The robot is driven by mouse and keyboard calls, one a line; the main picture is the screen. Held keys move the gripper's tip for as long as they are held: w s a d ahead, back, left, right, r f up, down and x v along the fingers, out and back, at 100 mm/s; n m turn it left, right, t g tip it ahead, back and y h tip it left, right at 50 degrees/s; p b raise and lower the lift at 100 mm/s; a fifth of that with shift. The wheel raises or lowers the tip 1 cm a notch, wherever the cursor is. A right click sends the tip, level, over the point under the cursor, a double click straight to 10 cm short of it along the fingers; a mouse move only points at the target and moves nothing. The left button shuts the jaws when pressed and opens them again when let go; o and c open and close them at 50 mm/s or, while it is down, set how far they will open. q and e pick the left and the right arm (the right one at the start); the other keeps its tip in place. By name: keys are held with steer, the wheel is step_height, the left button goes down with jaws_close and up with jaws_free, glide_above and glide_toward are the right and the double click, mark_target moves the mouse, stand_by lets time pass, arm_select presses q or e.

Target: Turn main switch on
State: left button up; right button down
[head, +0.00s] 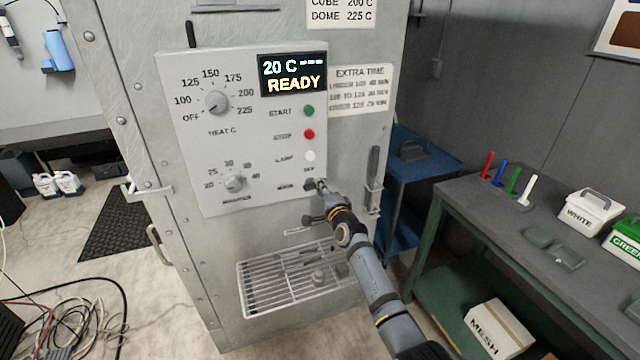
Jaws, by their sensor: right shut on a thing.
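The main switch (309,184) is a small dark knob at the lower right of the grey control panel (240,145), beside the MAIN label and below another small label. My right gripper (317,186) reaches up from the lower right and is shut on the switch. The fingers partly cover the switch, so its exact angle cannot be told. The display (292,74) is lit and reads 20 C and READY. My left gripper is not in view.
Green, red and white buttons sit just above the switch. The heat dial (216,102) and minutes dial (234,183) are to its left. A workbench (480,215) with boxes stands at the right, and cables lie at lower left.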

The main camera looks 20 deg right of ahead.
steer(key=shift+f+m, duration=0.1)
steer(key=shift+m, duration=0.5)
steer(key=c, duration=1.4)
jaws_free()
steer(key=shift+f, duration=0.1)
steer(key=s, duration=1.2)
steer(key=shift+d, duration=0.2)
